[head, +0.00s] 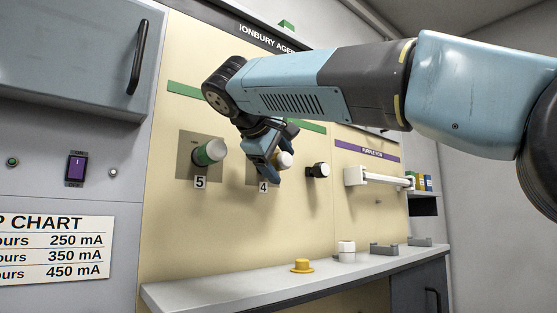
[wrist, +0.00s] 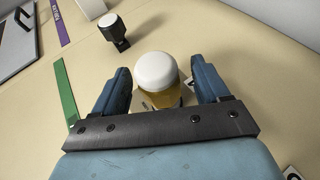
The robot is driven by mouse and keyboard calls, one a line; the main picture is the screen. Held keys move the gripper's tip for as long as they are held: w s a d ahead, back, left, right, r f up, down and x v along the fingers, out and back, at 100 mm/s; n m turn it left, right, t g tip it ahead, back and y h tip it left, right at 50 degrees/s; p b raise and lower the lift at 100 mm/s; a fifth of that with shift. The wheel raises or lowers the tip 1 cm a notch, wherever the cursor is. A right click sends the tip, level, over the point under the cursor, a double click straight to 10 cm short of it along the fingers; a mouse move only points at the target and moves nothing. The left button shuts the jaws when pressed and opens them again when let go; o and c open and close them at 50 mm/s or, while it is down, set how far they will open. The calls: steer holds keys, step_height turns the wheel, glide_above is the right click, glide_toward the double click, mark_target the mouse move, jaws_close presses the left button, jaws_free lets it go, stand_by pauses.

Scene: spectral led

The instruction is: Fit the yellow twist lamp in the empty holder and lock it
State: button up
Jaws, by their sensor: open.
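The yellow twist lamp (head: 285,160) has a white dome and an amber-yellow body. It sits at the panel position marked 4, and in the wrist view its white dome (wrist: 156,69) is between my fingers. My gripper (head: 279,157) is open around the lamp, with a gap on each side in the wrist view (wrist: 163,75). The lamp's base and the holder behind it are hidden, so I cannot tell how it is seated.
A green lamp (head: 210,152) with a white end is at position 5. A black fitting with a white end (head: 318,170) is right of my gripper. Below, a ledge (head: 230,288) bears a yellow flanged piece (head: 302,266), a white cylinder (head: 346,251) and grey brackets (head: 384,248).

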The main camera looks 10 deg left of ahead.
steer(key=shift+c, duration=0.3)
steer(key=c, duration=1.1)
steer(key=shift+w+r+m+g+y, duration=0.1)
steer(key=shift+m+g+y, duration=0.4)
steer(key=shift+g, duration=0.4)
steer(key=shift+g+y, duration=0.4)
steer(key=shift+g, duration=0.1)
jaws_close()
steer(key=shift+w+g+y, duration=0.1)
steer(key=shift+g+y, duration=0.3)
steer(key=shift+g, duration=0.2)
steer(key=shift+r+m+g+y, duration=0.1)
steer(key=shift+m+g+y, duration=0.2)
steer(key=shift+g+y, duration=0.25)
